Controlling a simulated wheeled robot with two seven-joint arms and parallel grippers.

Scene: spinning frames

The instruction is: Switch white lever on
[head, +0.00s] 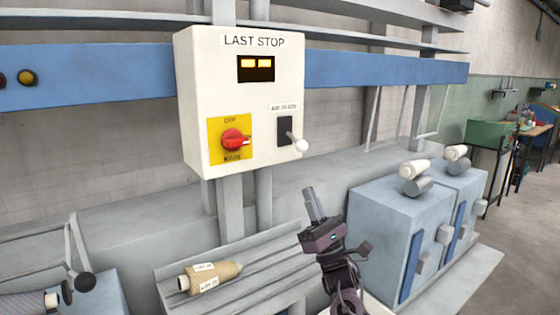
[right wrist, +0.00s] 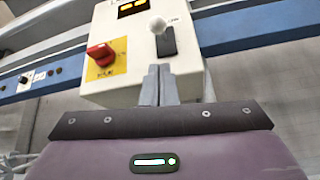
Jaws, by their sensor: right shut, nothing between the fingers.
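The white lever (head: 299,145) has a round knob and sticks out from a dark slot plate on the lower right of the cream control box (head: 205,90). In the right wrist view the lever (right wrist: 158,27) is at the top, just beyond my fingertips. My right gripper (head: 312,195) is below the box and a little right of the lever, pointing up. Its fingers (right wrist: 157,70) are shut with nothing between them, and appear apart from the lever. My left gripper is not in view.
A red rotary switch (head: 233,139) on a yellow plate sits left of the lever. A lit display (head: 256,68) is above. A yarn cone (head: 210,277) lies on a ribbed tray below. Blue-grey cabinets (head: 385,225) stand at right. A blue rail (head: 110,75) runs behind the box.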

